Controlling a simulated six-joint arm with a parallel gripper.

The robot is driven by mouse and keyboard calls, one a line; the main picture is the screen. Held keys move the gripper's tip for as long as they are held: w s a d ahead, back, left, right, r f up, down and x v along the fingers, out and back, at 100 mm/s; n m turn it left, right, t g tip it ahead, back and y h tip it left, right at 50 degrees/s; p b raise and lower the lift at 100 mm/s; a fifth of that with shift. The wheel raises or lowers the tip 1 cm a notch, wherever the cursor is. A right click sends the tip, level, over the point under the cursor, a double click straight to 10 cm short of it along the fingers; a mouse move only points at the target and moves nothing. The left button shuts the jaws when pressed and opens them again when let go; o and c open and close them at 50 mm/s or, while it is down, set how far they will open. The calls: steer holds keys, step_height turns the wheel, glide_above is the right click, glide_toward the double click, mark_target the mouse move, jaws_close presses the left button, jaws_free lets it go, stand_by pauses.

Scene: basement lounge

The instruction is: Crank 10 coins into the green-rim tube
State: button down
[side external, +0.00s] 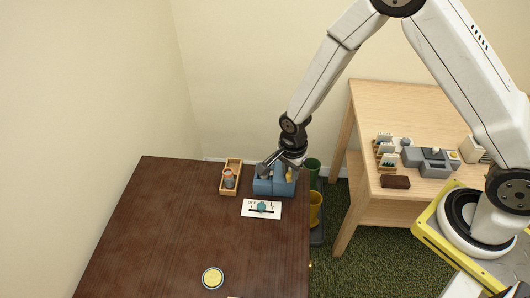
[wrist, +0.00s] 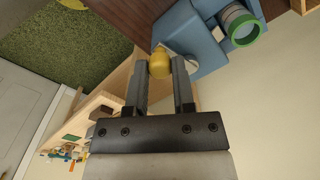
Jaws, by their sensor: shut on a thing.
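A blue coin machine (side external: 264,186) stands at the back right of the dark brown table; it also fills the top of the wrist view (wrist: 190,35). Its yellow crank knob (wrist: 159,66) sits between the fingers of my gripper (wrist: 160,76), which is shut on it. In the side view my gripper (side external: 288,160) reaches down to the machine from above. The clear tube with the green rim (wrist: 249,30) is seated in the machine's blue holder in the wrist view. Any coins inside it cannot be made out.
A wooden tray (side external: 237,164) holding an orange-rimmed tube (side external: 228,179) is left of the machine. A white card (side external: 250,209) lies in front. A yellow disc (side external: 212,278) lies nearer. Green (side external: 313,166) and yellow (side external: 315,200) bins stand beyond the table's right edge.

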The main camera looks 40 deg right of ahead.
mark_target(290, 173)
steer(key=shift+c, duration=2.3)
jaws_free()
steer(key=shift+r, duration=0.1)
steer(key=shift+r, duration=3.8)
